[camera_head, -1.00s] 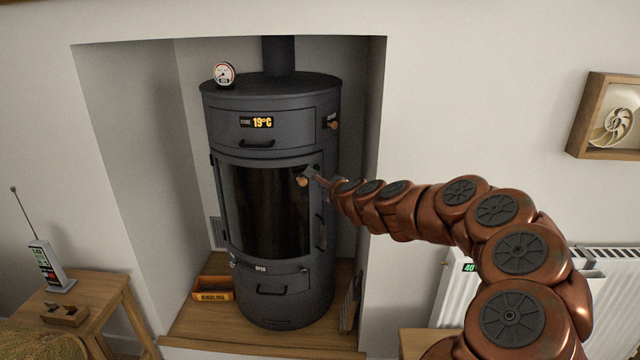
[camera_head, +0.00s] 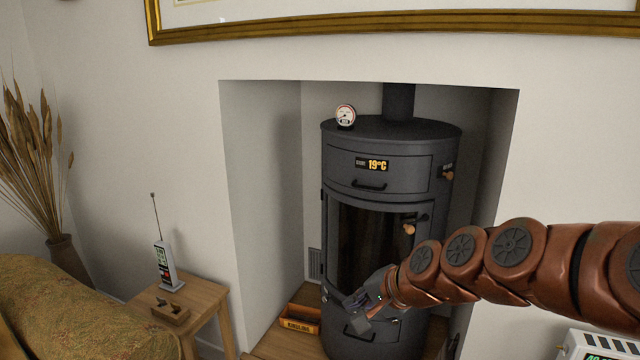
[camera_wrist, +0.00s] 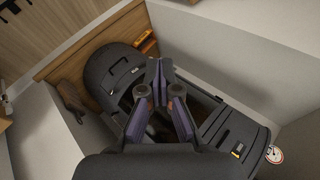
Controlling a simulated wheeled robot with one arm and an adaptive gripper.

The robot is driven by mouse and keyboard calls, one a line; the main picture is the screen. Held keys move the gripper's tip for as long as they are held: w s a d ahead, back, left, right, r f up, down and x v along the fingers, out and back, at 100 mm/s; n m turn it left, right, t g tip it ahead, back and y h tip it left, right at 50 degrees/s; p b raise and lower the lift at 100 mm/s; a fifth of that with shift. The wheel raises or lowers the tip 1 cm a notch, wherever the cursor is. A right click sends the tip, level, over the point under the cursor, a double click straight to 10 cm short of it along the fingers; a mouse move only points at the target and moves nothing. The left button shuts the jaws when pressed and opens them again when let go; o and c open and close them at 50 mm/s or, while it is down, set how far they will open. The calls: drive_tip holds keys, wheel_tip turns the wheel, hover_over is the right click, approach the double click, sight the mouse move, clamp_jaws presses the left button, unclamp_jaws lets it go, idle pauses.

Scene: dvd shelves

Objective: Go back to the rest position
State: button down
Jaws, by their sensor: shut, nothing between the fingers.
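My gripper (camera_head: 352,304) is in front of the lower part of the dark grey stove (camera_head: 390,170), at the end of my copper-coloured arm. It also shows in the wrist view (camera_wrist: 158,66), where its fingertips meet and hold nothing. The stove stands in a wall alcove, and its display reads 19°C. Its glass door (camera_head: 368,240) has a wooden-knobbed handle (camera_head: 409,229), apart from my gripper. My gripper and forearm hide part of the stove's lower front.
A kindling box (camera_head: 300,318) sits on the hearth left of the stove. A wooden side table (camera_head: 205,298) with a small antenna device (camera_head: 166,265) stands further left, beside a patterned armchair (camera_head: 85,300). A round gauge (camera_head: 345,115) sits on the stove.

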drive_tip(key=s+d+f+n+g+h, duration=0.2)
drive_tip(key=s+d+f+n+g, duration=0.15)
drive_tip(key=s, duration=0.75)
drive_tip(key=s+d+f+n+g+h, duration=0.2)
drive_tip(key=s+d+g, duration=0.15)
drive_tip(key=s, duration=0.85)
drive_tip(key=s+d+f+n+g+h, duration=0.25)
drive_tip(key=s+d, duration=0.25)
drive_tip(key=s, duration=0.6)
wheel_tip(320, 180, up, 13)
drive_tip(key=w+t+p, duration=0.1)
drive_tip(key=p, duration=1.1)
drive_tip(key=shift+w+a+p, duration=0.15)
drive_tip(key=shift+a+p, duration=0.15)
drive_tip(key=shift+a, duration=0.05)
drive_tip(key=shift+f, duration=0.1)
